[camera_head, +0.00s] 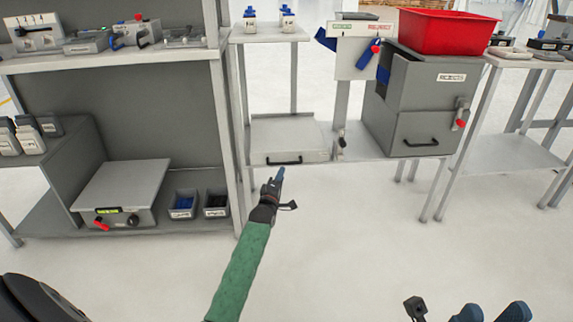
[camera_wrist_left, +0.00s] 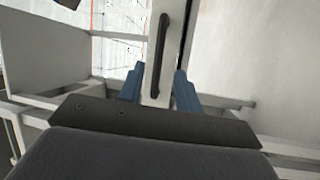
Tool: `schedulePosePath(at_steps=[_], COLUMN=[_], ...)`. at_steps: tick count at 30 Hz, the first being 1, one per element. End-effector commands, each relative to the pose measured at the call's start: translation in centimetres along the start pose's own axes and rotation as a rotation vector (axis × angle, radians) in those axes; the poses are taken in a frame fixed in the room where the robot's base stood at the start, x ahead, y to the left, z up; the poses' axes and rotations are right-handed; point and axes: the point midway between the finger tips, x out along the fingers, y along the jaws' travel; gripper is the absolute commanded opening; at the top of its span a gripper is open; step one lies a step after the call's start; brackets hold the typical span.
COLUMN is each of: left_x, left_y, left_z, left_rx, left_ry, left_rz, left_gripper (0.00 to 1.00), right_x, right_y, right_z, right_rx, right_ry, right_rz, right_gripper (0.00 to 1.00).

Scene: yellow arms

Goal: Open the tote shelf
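The tote shelf appears to be the low light-grey pull-out unit (camera_head: 290,134) with a black bar handle (camera_head: 285,161) on its front, on the lower level of the middle bench. It looks pushed in. My left gripper (camera_head: 279,175) is just in front of and below the handle. In the left wrist view the blue fingers (camera_wrist_left: 158,88) are apart, with the black handle (camera_wrist_left: 163,50) ahead and its near end between them. Contact cannot be told. My right gripper (camera_head: 490,312) is at the bottom right edge, fingers apart and empty, far from the shelf.
A grey cabinet (camera_head: 425,100) with a red bin (camera_head: 445,32) stands right of the shelf unit. A bench leg (camera_head: 240,180) is close left of my left gripper. The floor ahead is clear.

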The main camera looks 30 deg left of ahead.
Motion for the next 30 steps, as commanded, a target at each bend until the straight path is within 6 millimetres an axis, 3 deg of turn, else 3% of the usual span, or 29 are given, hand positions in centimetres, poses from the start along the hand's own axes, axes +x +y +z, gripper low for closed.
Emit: schedulePosePath(at_steps=[8,21,30], left_x=[0.6,6.0,7.7], left_y=[0.1,0.0,0.1], left_z=[0.0,0.0,0.0], left_rx=[-0.078,-0.075,-0.074], left_ry=[0.001,0.001,0.001], left_rz=[0.007,0.005,0.004], left_gripper=[0.34,0.34,0.34], right_x=[-0.3,-2.2,-2.7], right_y=[0.0,-0.4,-0.5], right_z=[-0.2,0.1,0.3], right_rx=[0.0,-0.011,-0.015], right_ry=[0.009,-0.015,-0.025], right_rz=[-0.002,-0.026,-0.032], right_gripper=[0.36,0.36,0.36])
